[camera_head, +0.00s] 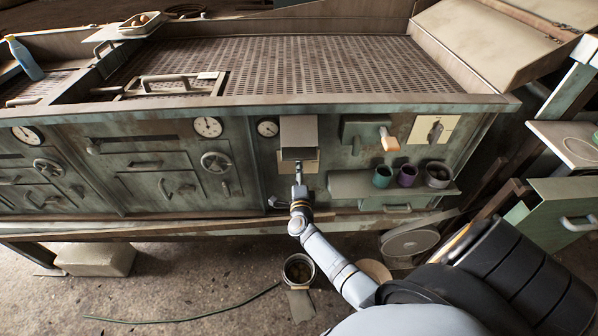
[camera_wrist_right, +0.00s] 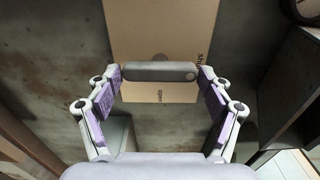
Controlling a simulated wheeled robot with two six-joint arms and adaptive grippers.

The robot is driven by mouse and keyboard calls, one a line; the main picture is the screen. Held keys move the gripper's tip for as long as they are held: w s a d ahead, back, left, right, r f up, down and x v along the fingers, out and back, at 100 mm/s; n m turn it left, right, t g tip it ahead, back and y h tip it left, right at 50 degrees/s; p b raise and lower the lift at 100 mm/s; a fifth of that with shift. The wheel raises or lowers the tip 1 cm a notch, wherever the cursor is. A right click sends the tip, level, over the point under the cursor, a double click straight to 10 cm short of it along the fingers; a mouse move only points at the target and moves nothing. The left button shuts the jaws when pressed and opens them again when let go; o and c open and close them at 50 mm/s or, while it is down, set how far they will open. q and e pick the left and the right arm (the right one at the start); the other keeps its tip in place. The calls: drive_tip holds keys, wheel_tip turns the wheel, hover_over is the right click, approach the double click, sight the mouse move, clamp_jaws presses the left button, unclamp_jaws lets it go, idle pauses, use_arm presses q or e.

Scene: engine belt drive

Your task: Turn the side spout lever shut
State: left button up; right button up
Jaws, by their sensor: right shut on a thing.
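The side spout lever (camera_wrist_right: 160,72) is a rounded grey bar lying crosswise in the right wrist view, in front of a tan plate (camera_wrist_right: 135,35). The plate carries the words "Shut" at its right edge and "Open" below the bar. My right gripper (camera_wrist_right: 160,76) is shut on the lever, with one purple-padded finger at each end of the bar. In the head view the right gripper (camera_head: 298,166) is small, just below a grey box (camera_head: 298,132) on the green front panel; the box and gripper hide most of the plate. My left gripper is not in view.
Several small pots, one of them purple (camera_head: 407,176), stand on a shelf right of the gripper.

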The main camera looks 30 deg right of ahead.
idle(0.4)
drive_tip(key=o, duration=1.1)
drive_tip(key=v, duration=1.2)
drive_tip(key=shift+f, duration=0.1)
